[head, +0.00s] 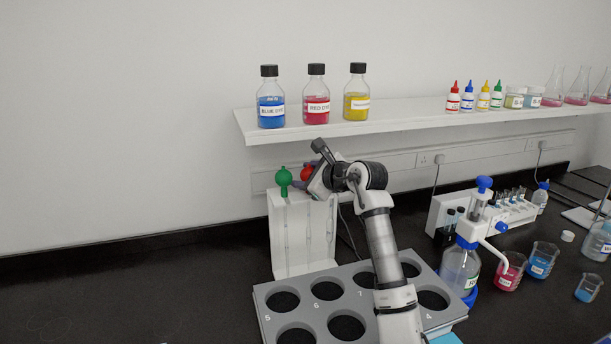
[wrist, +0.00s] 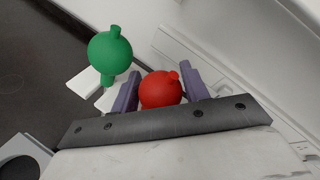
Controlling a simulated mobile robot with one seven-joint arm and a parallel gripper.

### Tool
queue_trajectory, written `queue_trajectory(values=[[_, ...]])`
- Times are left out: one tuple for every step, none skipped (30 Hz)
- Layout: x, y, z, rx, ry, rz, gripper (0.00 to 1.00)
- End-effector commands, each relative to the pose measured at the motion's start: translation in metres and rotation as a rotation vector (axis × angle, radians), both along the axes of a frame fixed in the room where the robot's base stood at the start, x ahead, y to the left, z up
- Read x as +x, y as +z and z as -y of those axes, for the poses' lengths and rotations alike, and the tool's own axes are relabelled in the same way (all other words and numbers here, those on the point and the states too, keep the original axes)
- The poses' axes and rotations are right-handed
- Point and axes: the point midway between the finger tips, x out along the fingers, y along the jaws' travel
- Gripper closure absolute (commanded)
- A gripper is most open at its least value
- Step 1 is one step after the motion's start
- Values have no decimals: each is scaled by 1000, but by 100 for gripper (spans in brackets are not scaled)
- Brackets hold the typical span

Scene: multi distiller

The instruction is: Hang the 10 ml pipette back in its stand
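A white stand (head: 289,232) stands against the wall behind the grey tray. A green-bulbed pipette (head: 283,181) sits at its top left, and its bulb also shows in the wrist view (wrist: 110,50). A red-bulbed pipette (head: 307,174) is just right of the green one at the stand's top. In the wrist view its red bulb (wrist: 160,92) lies between the two purple-grey fingers of my gripper (wrist: 162,82). The bulb nearly fills the gap, but whether both fingers press on it is unclear. The red pipette's stem is hidden, and no volume marking is readable.
A grey tray (head: 262,312) with numbered round holes lies in front of the stand, under my arm. A white wall shelf (head: 420,122) carries dye bottles above my gripper. A pump-topped bottle (head: 460,268) and beakers (head: 509,275) stand right. Bare black bench is left.

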Motion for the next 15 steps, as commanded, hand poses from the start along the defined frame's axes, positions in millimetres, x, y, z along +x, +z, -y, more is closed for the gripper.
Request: queue_trajectory(values=[[0, 1, 0, 0, 0, 0, 48], [0, 1, 0, 0, 0, 0, 44], [0, 1, 0, 0, 0, 0, 39], [0, 1, 0, 0, 0, 0, 39], [0, 1, 0, 0, 0, 0, 39], [0, 1, 0, 0, 0, 0, 39], [0, 1, 0, 0, 0, 0, 39], [0, 1, 0, 0, 0, 0, 39], [0, 1, 0, 0, 0, 0, 39], [0, 1, 0, 0, 0, 0, 39], [0, 1, 0, 0, 0, 0, 39], [0, 2, 0, 0, 0, 0, 39], [0, 4, 0, 1, 1, 1, 39], [0, 6, 0, 1, 1, 1, 39], [0, 9, 0, 1, 1, 1, 39]])
